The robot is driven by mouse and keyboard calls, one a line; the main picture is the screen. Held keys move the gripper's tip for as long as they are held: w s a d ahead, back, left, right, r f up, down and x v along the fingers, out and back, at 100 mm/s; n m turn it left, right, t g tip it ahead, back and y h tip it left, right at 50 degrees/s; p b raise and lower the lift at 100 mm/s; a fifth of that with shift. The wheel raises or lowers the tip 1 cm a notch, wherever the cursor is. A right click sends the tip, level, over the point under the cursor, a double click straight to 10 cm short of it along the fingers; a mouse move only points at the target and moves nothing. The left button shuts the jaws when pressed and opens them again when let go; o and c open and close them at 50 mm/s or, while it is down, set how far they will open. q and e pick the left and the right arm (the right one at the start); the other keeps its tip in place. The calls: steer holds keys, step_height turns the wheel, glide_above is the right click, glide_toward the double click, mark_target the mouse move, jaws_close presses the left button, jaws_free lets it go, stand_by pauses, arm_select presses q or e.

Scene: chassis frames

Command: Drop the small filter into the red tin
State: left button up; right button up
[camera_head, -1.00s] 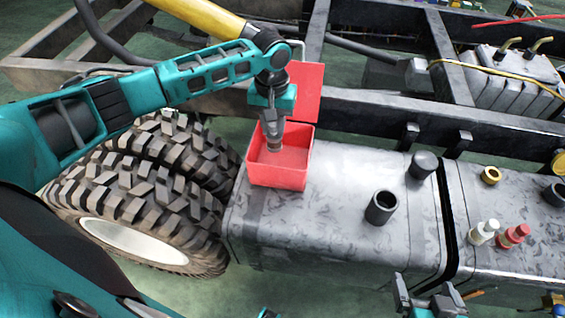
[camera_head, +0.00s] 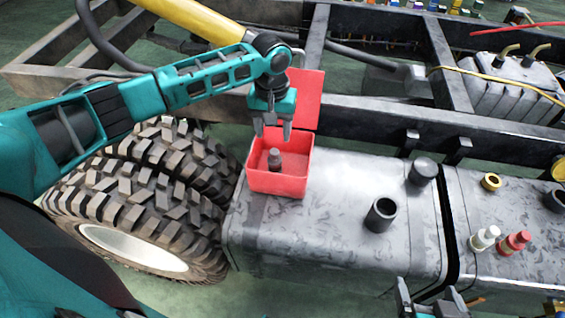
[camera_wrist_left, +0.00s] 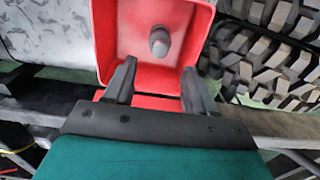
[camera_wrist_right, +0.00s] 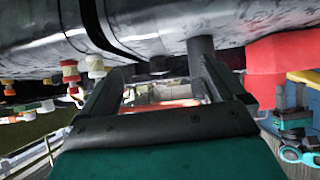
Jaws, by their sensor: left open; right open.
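The small filter (camera_head: 274,160) is a dark grey stepped cylinder standing inside the open red tin (camera_head: 280,184). In the left wrist view the filter (camera_wrist_left: 160,40) rests on the floor of the red tin (camera_wrist_left: 125,30), apart from its walls. My left gripper (camera_head: 272,132) is open and empty just above the tin, its fingers (camera_wrist_left: 158,88) clear of the filter. My right gripper (camera_head: 431,305) is open and empty low at the front of the tank; it also shows in the right wrist view (camera_wrist_right: 155,85).
The tin stands on the left end of a grey tank (camera_head: 335,240), its raised red lid (camera_head: 305,95) behind. A black cylinder (camera_head: 381,212), a white-capped fitting (camera_head: 484,238) and a red one (camera_head: 514,243) stand further right. Large tyres (camera_head: 130,200) lie left of the tank.

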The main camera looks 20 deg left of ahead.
arm_select(q)
step_height(320, 180, up, 12)
steer(key=p, duration=0.2)
stand_by(0.4)
steer(key=s+d+f+m+t+h, duration=0.2)
steer(key=s+d+f+m, duration=0.3)
steer(key=s+d+f, duration=0.65)
steer(key=s+a+t+y, duration=0.1)
steer(key=s+a, duration=0.3)
steer(key=s, duration=0.4)
steer(key=s+a+t+y, duration=0.1)
steer(key=s+a, duration=0.3)
steer(key=s, duration=0.3)
steer(key=w+d+f+t+h, duration=0.2)
steer(key=w+d+f+t, duration=0.1)
steer(key=w+f+t, duration=0.3)
steer(key=shift+w+f+m+t+p, duration=0.3)
steer(key=shift+w+f+t+p, duration=0.1)
steer(key=shift+w+f, duration=0.5)
